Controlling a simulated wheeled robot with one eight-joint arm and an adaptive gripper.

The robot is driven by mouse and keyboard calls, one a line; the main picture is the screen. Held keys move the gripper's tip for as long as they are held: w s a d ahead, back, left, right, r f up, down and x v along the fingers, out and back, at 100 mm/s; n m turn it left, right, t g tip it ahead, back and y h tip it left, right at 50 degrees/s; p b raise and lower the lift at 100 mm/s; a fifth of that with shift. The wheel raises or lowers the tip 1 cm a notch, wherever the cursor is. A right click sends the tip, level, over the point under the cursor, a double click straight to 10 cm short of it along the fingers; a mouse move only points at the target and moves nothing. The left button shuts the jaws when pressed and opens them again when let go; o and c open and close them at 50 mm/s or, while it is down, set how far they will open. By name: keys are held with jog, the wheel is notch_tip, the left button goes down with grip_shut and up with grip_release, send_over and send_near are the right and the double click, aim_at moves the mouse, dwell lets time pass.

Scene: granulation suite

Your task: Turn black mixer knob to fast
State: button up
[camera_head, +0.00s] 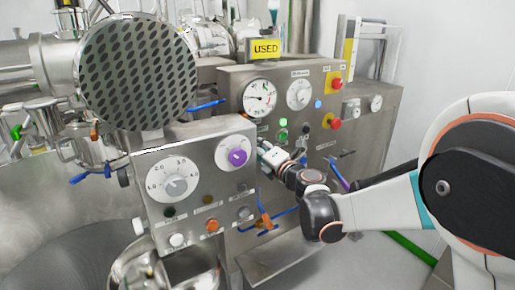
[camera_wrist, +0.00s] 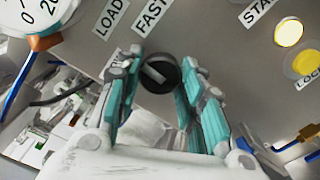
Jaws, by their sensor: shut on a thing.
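The black mixer knob (camera_wrist: 152,86) is round with a pale bar across its face, and shows in the wrist view on a grey metal panel. The bar lies slanted, its upper end toward the upper left. A FAST label (camera_wrist: 150,16) and a LOAD label (camera_wrist: 111,18) are above the knob. My gripper (camera_wrist: 160,76) has its teal-padded fingers on either side of the knob and is shut on it. In the head view my gripper (camera_head: 268,153) reaches the rear control panel from the right, and the knob cannot be made out there.
A nearer control box (camera_head: 196,205) with a grey dial (camera_head: 175,187) and a purple knob (camera_head: 238,157) stands just left of my gripper. The rear panel (camera_head: 238,85) carries gauges, lit buttons and red emergency stops (camera_head: 334,81).

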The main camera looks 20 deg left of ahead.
jog(key=shift+m, duration=4.3)
jog(key=shift+p, duration=0.3)
jog(key=o, duration=1.1)
jog(key=shift+c, duration=0.2)
jog(key=shift+d, duration=0.1)
jog(key=v, duration=1.2)
